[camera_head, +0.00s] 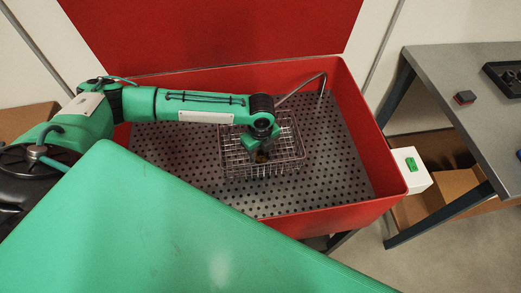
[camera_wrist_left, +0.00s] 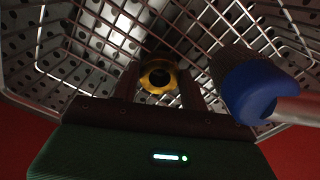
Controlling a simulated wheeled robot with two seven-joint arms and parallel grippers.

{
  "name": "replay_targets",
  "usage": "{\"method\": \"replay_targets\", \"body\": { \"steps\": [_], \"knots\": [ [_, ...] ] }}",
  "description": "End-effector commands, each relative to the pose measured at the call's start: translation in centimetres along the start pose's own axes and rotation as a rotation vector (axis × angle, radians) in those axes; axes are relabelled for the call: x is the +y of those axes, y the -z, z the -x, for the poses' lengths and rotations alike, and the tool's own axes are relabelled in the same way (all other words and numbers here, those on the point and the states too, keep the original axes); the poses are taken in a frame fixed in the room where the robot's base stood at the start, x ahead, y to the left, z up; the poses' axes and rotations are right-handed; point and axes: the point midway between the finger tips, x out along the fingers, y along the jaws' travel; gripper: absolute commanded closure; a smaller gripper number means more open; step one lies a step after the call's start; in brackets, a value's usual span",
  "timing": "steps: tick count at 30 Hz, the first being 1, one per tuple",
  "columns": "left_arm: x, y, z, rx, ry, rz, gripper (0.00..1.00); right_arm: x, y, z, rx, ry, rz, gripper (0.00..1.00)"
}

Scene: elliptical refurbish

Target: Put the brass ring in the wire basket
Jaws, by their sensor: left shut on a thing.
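My left gripper (camera_head: 262,152) reaches down into the wire basket (camera_head: 228,160) inside the red washer tub. In the left wrist view its two fingers (camera_wrist_left: 158,90) are shut on the brass ring (camera_wrist_left: 158,67), a yellowish ring with a dark hole. Only a small brownish bit of the ring shows under the gripper in the head view. The basket's wire mesh (camera_wrist_left: 190,32) lies around and beyond the ring in the wrist view. I cannot tell whether the ring touches the basket floor. My right gripper is out of view.
The red tub (camera_head: 385,165) has a perforated metal floor (camera_head: 335,165) around the basket. A bent metal spout (camera_head: 303,84) stands at the back. A blue-tipped metal tube (camera_wrist_left: 248,92) is close to the left gripper. A grey workbench (camera_head: 450,80) stands right.

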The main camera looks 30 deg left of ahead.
Motion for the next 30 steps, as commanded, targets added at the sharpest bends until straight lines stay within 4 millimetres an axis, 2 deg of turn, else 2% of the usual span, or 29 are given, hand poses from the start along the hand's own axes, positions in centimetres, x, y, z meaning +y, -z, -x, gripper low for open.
{"method": "replay_targets", "body": {
  "steps": [4,10,11,14,24,26,30],
  "knots": [
    [-0.1,0.0,-0.1,0.001,0.003,0.000,0.87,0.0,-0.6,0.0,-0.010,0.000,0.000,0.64],
    [-0.1,0.0,-0.3,0.001,0.001,0.000,0.87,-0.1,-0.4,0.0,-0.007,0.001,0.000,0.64],
    [0.0,0.0,-0.4,0.001,0.001,0.000,0.54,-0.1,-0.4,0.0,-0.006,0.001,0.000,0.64],
    [0.0,0.0,-0.4,0.001,0.001,0.000,0.34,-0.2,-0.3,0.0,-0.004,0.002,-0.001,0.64],
    [-0.1,0.0,-0.1,0.000,0.002,-0.001,0.34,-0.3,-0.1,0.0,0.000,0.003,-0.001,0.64],
    [-0.1,0.0,0.4,-0.001,0.002,0.000,0.34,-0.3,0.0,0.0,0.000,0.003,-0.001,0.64],
    [-0.1,0.0,2.7,0.000,0.003,-0.001,0.34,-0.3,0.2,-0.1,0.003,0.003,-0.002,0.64]
  ]
}}
